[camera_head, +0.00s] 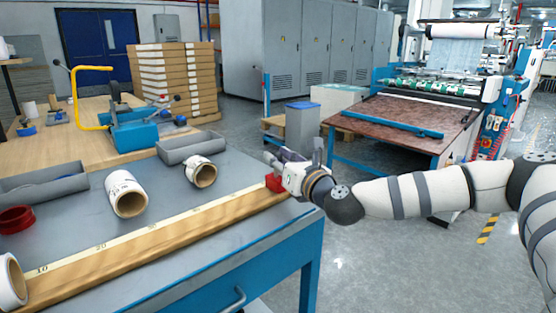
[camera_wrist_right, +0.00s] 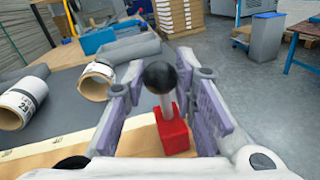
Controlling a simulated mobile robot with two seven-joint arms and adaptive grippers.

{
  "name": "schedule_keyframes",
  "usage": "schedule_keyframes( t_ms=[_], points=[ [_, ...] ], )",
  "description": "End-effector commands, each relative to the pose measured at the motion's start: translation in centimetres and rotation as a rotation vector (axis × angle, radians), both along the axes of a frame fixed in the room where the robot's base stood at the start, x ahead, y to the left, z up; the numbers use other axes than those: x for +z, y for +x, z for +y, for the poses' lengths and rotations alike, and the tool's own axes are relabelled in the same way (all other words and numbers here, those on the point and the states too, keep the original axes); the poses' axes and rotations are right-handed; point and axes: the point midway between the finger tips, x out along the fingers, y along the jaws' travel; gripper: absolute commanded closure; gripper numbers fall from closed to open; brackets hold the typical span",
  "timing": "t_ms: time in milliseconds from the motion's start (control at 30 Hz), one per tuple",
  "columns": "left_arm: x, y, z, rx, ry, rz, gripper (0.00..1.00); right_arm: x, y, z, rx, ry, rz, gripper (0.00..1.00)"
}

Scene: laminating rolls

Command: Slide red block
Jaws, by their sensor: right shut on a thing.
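The red block (camera_head: 275,183) sits at the far right end of the wooden ruler board (camera_head: 160,240) on the grey table. In the right wrist view the red block (camera_wrist_right: 171,131) carries a pale post topped by a black ball knob (camera_wrist_right: 160,77). My right gripper (camera_head: 279,165) reaches in from the right and is shut on the block's post, its purple-grey finger pads on either side. The gripper partly hides the block in the head view. My left gripper is not in view.
White rolls (camera_head: 125,194) and (camera_head: 200,172) lie on the table behind the board, with another (camera_head: 11,282) at its left end. A red ring (camera_head: 16,220) and grey trays (camera_head: 190,147) are also on the table. Open floor lies right of the table.

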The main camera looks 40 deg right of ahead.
Motion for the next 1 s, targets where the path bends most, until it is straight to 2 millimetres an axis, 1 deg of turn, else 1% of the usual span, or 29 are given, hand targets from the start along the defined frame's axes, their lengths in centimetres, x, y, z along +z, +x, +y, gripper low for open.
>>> schedule_keyframes(
  t_ms=[33, 67, 100, 133, 367, 467, 567, 700, 800, 900, 1000],
  points=[
    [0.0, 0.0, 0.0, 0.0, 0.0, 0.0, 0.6, 0.0, 0.0, 0.0, -0.001, 0.0, 0.001, 0.73],
    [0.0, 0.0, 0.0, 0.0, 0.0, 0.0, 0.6, 0.0, 0.0, 0.0, -0.001, 0.0, 0.001, 0.66],
    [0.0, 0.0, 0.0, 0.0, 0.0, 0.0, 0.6, 0.0, 0.0, 0.0, -0.001, 0.0, 0.001, 0.57],
    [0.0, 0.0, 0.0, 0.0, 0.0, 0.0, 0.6, 0.0, 0.0, 0.0, -0.001, 0.0, 0.001, 0.54],
    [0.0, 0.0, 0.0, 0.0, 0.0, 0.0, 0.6, 0.0, 0.0, 0.0, 0.0, 0.0, 0.0, 0.54],
    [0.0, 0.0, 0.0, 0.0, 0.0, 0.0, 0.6, 0.0, -0.5, 0.1, 0.001, 0.002, 0.0, 0.54],
    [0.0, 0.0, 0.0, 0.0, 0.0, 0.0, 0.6, 0.0, -2.5, 0.4, 0.0, 0.005, 0.0, 0.54],
    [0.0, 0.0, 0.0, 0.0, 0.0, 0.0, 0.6, 0.0, -6.4, 1.0, -0.002, 0.006, 0.0, 0.54],
    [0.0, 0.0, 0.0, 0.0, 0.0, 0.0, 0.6, 0.0, -8.9, 1.4, -0.002, 0.005, 0.001, 0.54],
    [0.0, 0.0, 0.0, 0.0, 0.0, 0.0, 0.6, 0.0, -10.7, 1.7, -0.002, 0.003, 0.0, 0.54],
    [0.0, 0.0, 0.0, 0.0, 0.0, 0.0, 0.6, 0.0, -11.6, 1.9, 0.0, 0.002, 0.0, 0.54]
  ],
)
